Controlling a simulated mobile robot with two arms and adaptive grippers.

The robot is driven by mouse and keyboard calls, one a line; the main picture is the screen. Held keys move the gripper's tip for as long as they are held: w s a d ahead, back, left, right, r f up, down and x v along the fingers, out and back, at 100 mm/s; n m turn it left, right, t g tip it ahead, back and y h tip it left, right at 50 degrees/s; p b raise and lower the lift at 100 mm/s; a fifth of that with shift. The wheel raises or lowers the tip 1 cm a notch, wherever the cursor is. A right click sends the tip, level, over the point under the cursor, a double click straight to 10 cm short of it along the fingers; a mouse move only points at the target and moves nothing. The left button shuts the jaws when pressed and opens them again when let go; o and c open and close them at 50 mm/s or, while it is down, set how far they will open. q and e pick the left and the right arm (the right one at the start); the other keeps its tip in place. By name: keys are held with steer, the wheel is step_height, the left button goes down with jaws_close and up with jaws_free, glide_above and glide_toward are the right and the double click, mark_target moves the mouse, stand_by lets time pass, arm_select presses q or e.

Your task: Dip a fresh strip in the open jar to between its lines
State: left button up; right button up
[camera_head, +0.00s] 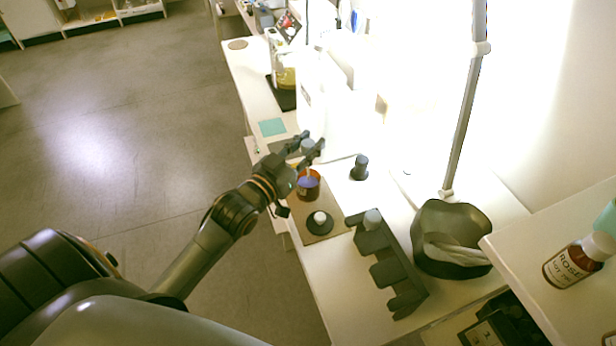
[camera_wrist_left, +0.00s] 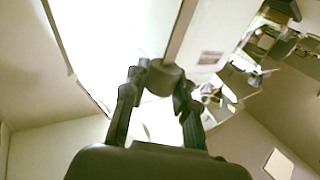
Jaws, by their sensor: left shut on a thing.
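My left gripper (camera_head: 312,143) comes in from the left and is shut on a grey round piece (camera_head: 307,147). In the left wrist view the grey piece (camera_wrist_left: 163,77) sits between the fingertips (camera_wrist_left: 160,88). In the head view a narrow pale piece, perhaps the strip, shows below it, over the open amber jar (camera_head: 308,189) with purple on it. I cannot tell whether it enters the jar or where its lines are. The jar stands on a brown mat (camera_head: 331,234). My right gripper is not in view.
A white-topped item on a dark disc (camera_head: 319,219) shares the mat. A dark stepped rack (camera_head: 384,273) with a grey-topped piece (camera_head: 372,219), a dark bottle (camera_head: 359,169) and a black bin (camera_head: 462,263) stand to the right. A brown ROSE bottle (camera_head: 570,265) sits on a shelf.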

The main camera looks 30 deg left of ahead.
arm_select(q)
steer(key=shift+f+b, duration=0.55)
steer(key=shift+f, duration=0.55)
stand_by(0.4)
steer(key=shift+f, duration=0.15)
stand_by(0.8)
steer(key=shift+p, duration=0.35)
steer(key=shift+r+p, duration=2.9)
steer(key=shift+r, duration=0.05)
